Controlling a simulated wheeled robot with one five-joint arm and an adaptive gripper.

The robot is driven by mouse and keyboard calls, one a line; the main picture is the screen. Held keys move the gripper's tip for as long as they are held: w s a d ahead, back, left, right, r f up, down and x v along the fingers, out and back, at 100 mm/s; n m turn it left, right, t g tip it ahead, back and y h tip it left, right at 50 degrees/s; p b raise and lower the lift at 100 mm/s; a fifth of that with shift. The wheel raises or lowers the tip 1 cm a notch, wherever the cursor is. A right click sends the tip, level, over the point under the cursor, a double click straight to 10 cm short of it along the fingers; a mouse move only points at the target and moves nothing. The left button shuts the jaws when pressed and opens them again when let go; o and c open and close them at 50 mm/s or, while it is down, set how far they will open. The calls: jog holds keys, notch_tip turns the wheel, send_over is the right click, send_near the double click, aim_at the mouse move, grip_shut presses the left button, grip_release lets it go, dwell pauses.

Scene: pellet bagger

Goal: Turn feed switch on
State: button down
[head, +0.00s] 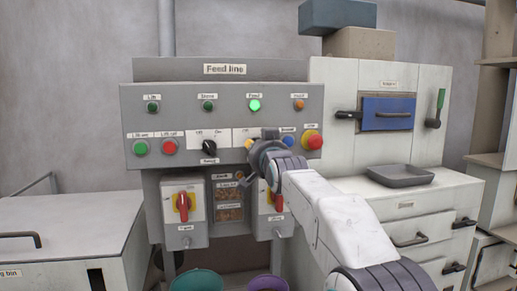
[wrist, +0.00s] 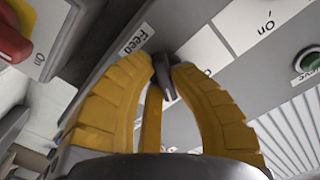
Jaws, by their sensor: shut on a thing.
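The feed switch is a dark knob (wrist: 165,82) next to the "Feed" label (wrist: 137,39) in the wrist view. The yellow fingertips of my gripper (wrist: 166,70) are closed around it. In the head view my gripper (head: 256,148) is at the panel, right of the black switch (head: 209,147), and hides the feed switch. An "Off" label edge shows left of my gripper there. The feed lamp (head: 254,105) above is bright green. The knob's exact angle is hard to tell behind the fingers.
The grey panel (head: 165,104) also has green and red buttons (head: 169,147) on the left and a blue button (head: 288,140) and red mushroom button (head: 312,140) close right of my gripper. Red rotary handles (head: 184,206) sit below. A cabinet with a tray (head: 398,176) stands right.

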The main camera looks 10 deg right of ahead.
jog(key=shift+f, duration=0.1)
jog(key=c, duration=1.1)
grip_release()
jog(key=s, duration=1.2)
jog(key=shift+a, duration=0.1)
jog(key=s+f+n+g+p, duration=0.2)
jog(key=s+g+p, duration=0.3)
jog(key=s+p, duration=0.3)
jog(key=s+f+n+g+p, duration=0.2)
jog(key=s+f+g+p, duration=0.2)
jog(key=s, duration=1)
jog(key=s+f+n+g+p, duration=0.2)
jog(key=s+f+g+p, duration=0.3)
jog(key=s+p, duration=0.6)
jog(key=shift+g+p, duration=0.3)
jog(key=shift+p, duration=0.05)
